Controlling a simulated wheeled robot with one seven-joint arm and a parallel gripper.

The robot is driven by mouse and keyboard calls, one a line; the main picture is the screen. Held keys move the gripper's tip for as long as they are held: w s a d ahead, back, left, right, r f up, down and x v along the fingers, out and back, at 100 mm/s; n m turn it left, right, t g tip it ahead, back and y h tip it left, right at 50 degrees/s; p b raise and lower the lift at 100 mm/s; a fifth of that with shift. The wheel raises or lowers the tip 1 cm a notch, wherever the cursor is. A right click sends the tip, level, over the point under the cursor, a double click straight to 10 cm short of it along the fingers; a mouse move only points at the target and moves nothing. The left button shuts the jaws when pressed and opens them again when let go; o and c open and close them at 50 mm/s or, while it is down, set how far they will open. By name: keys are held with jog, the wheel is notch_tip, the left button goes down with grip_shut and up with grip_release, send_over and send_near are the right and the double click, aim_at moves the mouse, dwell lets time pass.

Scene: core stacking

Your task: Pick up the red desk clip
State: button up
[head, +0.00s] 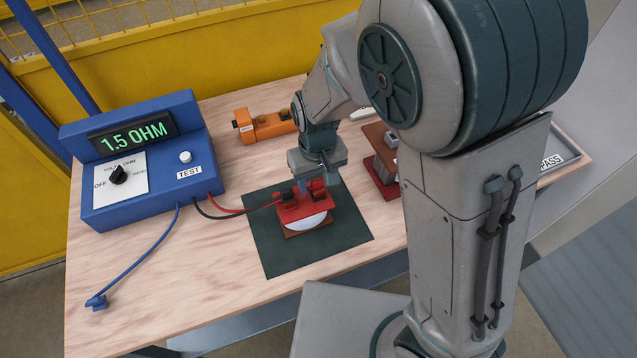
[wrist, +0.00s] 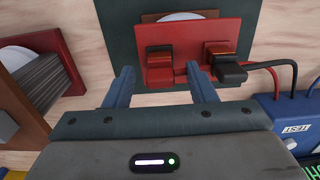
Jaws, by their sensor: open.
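The red desk clip (wrist: 160,66) sits on a red board (wrist: 192,35), which lies on a dark green mat (head: 275,256). In the wrist view it lies ahead of and between the fingertips of my gripper (wrist: 160,76). The fingers are open, one on each side, with no visible grip on the clip. In the head view, my gripper (head: 316,183) points down over the right part of the board (head: 300,208) and partly hides the clip (head: 319,192). I cannot tell whether the fingers touch it.
A loose blue lead (head: 97,302) lies at the front left. An orange fixture (head: 264,126) and a red-brown stand (head: 384,181) are nearby.

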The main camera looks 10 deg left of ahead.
jog(key=shift+f, duration=0.15)
jog(key=c, duration=1.1)
jog(key=shift+o, duration=0.2)
